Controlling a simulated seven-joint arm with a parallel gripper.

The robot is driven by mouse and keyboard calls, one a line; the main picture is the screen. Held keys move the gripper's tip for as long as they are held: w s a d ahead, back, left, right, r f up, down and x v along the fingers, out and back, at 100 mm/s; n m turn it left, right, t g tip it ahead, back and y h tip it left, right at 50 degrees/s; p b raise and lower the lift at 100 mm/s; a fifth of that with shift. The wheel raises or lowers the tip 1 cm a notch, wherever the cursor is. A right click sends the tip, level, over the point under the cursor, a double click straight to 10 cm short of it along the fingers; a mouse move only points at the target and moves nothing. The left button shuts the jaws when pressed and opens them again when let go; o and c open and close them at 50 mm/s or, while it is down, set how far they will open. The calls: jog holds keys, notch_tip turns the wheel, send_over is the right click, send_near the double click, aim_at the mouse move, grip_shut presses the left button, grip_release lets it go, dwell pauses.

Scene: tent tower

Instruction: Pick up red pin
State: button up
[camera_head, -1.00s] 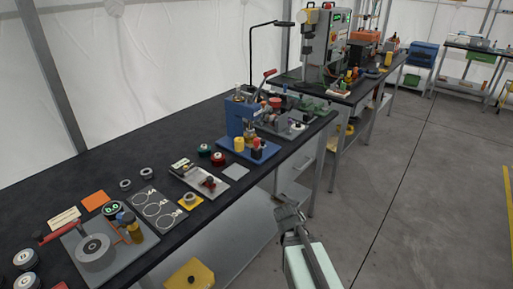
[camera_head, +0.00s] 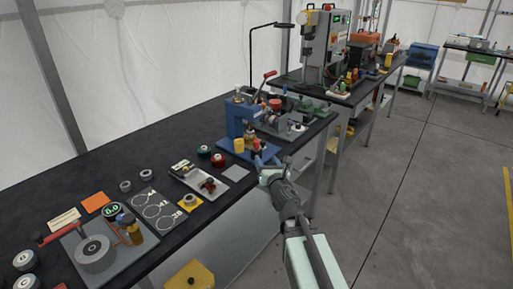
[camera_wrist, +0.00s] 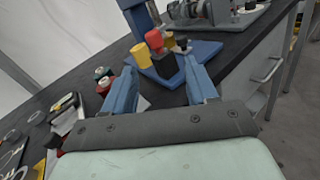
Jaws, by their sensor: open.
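The red pin (camera_wrist: 155,40) stands upright on a blue base (camera_wrist: 205,49) in the wrist view, right of a yellow pin (camera_wrist: 140,55). In the head view the red pin (camera_head: 256,145) shows its top, and my gripper partly hides the parts below it. My gripper (camera_wrist: 162,80) is open and empty, with its two blue fingers apart. The pins lie ahead of it, between the finger directions, with a gap to the fingertips. In the head view my gripper (camera_head: 263,160) is over the front edge of the table, just in front of the base.
A blue upright (camera_head: 235,118) rises behind the pins. A grey fixture (camera_head: 285,125) stands to the right. Open floor lies to the right.

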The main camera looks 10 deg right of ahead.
aim_at(255, 141)
jog(key=w, duration=0.2)
jog(key=w+a+n, duration=0.1)
jog(key=w, duration=0.2)
jog(key=w+n, duration=0.1)
jog(key=w, duration=0.2)
jog(key=shift+w+a, duration=0.25)
jog(key=shift+w+a+r, duration=0.1)
jog(key=shift+w+a, duration=0.1)
jog(key=shift+w, duration=0.65)
jog(key=shift+w+a+r, duration=0.1)
jog(key=shift+w+a, duration=0.15)
jog(key=shift+w, duration=0.65)
jog(key=shift+w+a, duration=0.2)
jog(key=shift+w, duration=0.65)
jog(key=shift+s, duration=0.1)
jog(key=c, duration=1.1)
